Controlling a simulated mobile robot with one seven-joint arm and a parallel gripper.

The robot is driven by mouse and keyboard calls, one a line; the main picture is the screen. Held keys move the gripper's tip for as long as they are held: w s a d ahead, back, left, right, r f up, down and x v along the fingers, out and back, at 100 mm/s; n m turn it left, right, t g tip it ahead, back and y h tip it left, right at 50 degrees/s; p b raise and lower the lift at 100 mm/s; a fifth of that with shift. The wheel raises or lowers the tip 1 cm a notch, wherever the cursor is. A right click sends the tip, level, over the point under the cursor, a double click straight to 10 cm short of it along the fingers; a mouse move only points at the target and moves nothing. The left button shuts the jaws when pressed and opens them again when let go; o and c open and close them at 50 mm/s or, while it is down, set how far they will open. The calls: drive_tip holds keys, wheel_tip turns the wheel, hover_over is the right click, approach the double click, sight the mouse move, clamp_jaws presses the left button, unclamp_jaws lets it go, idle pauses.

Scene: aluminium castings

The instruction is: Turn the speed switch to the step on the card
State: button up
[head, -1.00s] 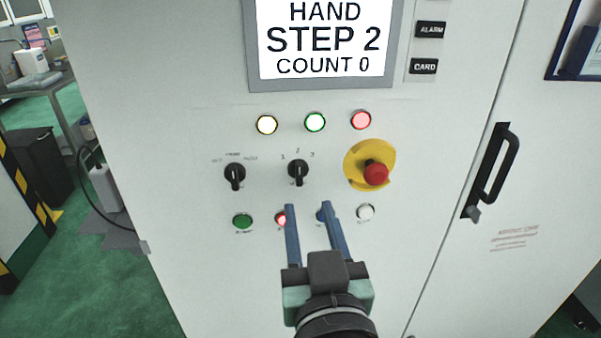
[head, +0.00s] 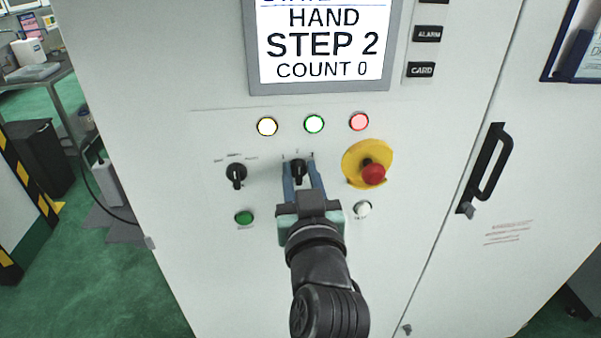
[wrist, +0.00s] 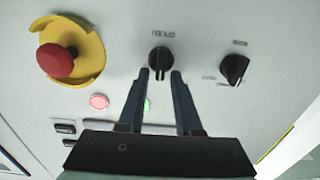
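The speed switch (head: 298,170) is a black rotary knob under the numbers 1, 2 and 3 on the white cabinet front. Its grip stands about upright, in line with the 2. My gripper (head: 298,162) is in front of it, with one blue finger on each side of the knob. In the wrist view the knob (wrist: 160,61) shows just beyond and between the fingertips (wrist: 160,74), which are apart with a gap. The screen (head: 320,45) reads HAND, STEP 2, COUNT 0. No readable card is in view.
A second black rotary switch (head: 236,173) is left of the speed switch. A red emergency stop (head: 372,174) on a yellow plate is close on the right. Three lit lamps are above. A green button (head: 244,218) and a white button (head: 363,209) are below.

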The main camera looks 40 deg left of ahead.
clamp_jaws()
drive_tip(key=m, duration=0.1)
drive_tip(key=m+p, duration=0.1)
drive_tip(key=m, duration=0.1)
drive_tip(key=m+p, duration=0.1)
drive_tip(key=m, duration=0.1)
drive_tip(key=shift+w+d, duration=0.25)
drive_tip(key=shift+w, duration=0.05)
drive_tip(key=shift+w+d+f+m+p, duration=0.15)
drive_tip(key=shift+m+p, duration=0.25)
drive_tip(key=shift+m, duration=0.6)
drive_tip(key=shift+a+f+m+p, duration=0.1)
drive_tip(key=shift+m+p, duration=0.3)
drive_tip(key=shift+m, duration=0.6)
drive_tip(key=shift+o, duration=1.3)
unclamp_jaws()
drive_tip(key=shift+d, duration=0.1)
